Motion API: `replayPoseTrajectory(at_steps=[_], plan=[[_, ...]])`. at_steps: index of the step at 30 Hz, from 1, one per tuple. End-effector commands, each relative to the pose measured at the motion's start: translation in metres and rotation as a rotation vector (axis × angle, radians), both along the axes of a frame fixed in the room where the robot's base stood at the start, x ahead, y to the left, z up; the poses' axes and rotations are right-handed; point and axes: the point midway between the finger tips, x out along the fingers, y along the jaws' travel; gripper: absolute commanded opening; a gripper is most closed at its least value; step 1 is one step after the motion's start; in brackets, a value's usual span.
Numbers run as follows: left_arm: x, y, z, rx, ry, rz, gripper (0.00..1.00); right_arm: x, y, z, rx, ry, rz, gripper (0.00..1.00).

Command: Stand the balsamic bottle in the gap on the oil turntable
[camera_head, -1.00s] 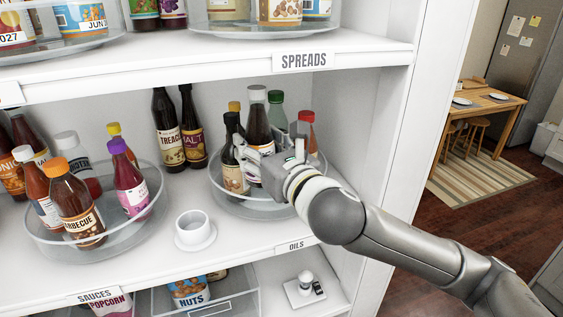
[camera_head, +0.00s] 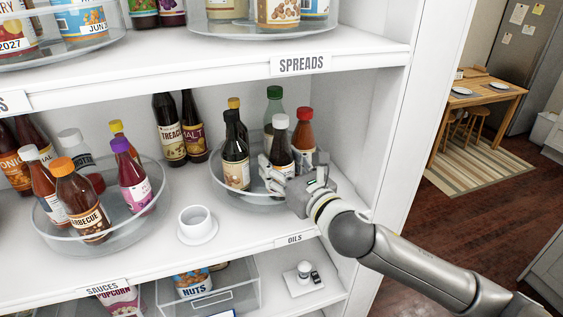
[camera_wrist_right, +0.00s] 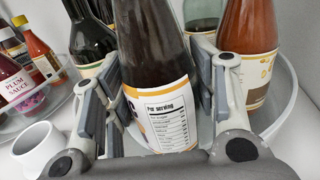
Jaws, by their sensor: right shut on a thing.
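The dark bottle with a white cap (camera_head: 281,143) is upright among the bottles on the clear oil turntable (camera_head: 228,197). Its name is hidden, so I cannot confirm from the label that it is the balsamic. My right gripper (camera_head: 280,173) is shut around its lower body. In the right wrist view the fingers (camera_wrist_right: 155,100) flank the same bottle (camera_wrist_right: 157,100), whose "per serving" label faces the camera. Its base is hidden, so I cannot tell whether it touches the turntable. My left gripper is not in view.
Dark bottles (camera_head: 235,155) stand left of the held one, a green-capped bottle (camera_head: 273,105) behind, and a red-capped bottle (camera_head: 303,135) close on the right. A white cup on a saucer (camera_head: 197,222) and the sauces turntable (camera_head: 60,240) are further left. The spreads shelf (camera_head: 220,64) is above.

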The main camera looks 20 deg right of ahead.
Motion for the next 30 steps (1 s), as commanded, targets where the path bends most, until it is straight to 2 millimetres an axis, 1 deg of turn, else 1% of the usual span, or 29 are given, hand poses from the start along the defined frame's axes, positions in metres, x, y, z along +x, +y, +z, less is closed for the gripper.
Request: replayPoseTrajectory(at_steps=[1,13,14,18,19,27,30], plan=[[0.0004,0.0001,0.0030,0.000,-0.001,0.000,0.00,-0.0001,-0.0005,0.0013,0.001,-0.003,0.000,0.09],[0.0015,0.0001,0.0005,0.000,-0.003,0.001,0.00,0.0001,-0.0010,-0.0038,0.000,-0.003,0.001,0.09],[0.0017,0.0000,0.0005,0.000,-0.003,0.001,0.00,0.0001,-0.0010,-0.0057,0.000,0.001,0.000,0.54],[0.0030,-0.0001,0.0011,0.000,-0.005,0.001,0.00,0.0001,-0.0010,-0.0051,0.000,0.001,0.000,0.72],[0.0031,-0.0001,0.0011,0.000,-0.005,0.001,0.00,0.0001,-0.0010,-0.0050,0.000,0.001,0.000,0.74],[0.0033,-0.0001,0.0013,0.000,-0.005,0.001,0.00,0.0001,-0.0010,-0.0047,0.000,0.000,0.000,0.74],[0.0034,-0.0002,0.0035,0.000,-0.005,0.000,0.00,0.0001,-0.0010,-0.0002,-0.001,-0.001,0.000,0.74]])
